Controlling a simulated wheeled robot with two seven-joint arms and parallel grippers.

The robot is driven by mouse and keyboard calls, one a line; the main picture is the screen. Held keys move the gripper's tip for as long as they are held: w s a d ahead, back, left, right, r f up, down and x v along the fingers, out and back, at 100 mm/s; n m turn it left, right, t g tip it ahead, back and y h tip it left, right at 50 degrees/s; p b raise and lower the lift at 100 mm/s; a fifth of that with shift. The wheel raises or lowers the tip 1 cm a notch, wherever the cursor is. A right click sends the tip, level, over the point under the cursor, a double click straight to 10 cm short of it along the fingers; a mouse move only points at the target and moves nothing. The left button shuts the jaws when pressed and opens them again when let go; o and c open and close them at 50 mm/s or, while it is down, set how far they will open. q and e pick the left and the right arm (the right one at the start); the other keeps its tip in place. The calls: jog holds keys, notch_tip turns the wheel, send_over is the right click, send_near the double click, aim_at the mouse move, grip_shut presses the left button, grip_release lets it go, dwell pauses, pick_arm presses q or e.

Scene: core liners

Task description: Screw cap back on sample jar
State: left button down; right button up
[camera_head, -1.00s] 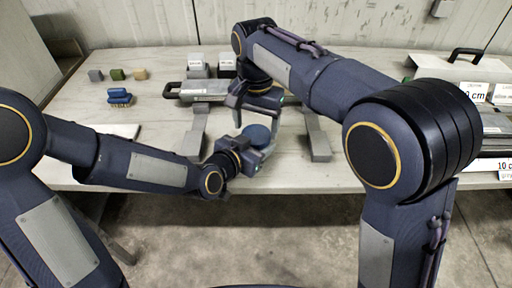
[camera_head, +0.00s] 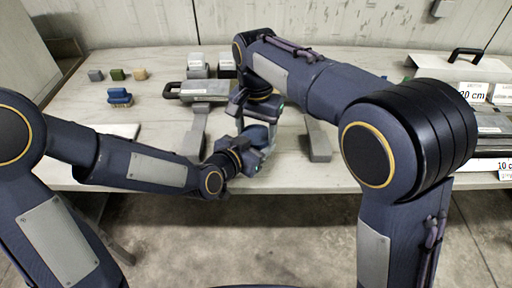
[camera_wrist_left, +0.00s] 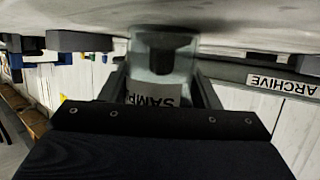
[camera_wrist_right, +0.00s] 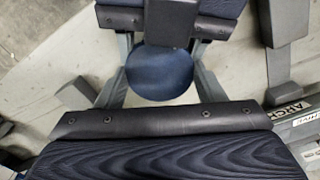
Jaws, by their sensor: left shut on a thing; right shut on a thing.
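The sample jar (camera_wrist_left: 152,85) shows in the left wrist view as a clear body with dark contents and a label reading "SAMP", upside down in the picture. My left gripper (camera_wrist_left: 160,92) is shut on its sides; it also shows in the head view (camera_head: 246,158). The blue round cap (camera_wrist_right: 164,72) is between the fingers of my right gripper (camera_wrist_right: 162,85), which is shut on it from above. In the head view the right gripper (camera_head: 262,128) is over the jar at the table's front. The seam between cap and jar is hidden.
Grey bars (camera_head: 318,140) lie on the table on both sides of the jar. A grey handled case (camera_head: 205,90) is behind. A blue brush (camera_head: 119,97) and small blocks (camera_head: 117,74) are at the left. Labelled core trays stand at the right. The left of the table is mostly clear.

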jog(key=m, duration=0.3)
jog(key=o, duration=1.1)
jog(key=shift+r, duration=2.3)
jog(key=shift+c, duration=0.2)
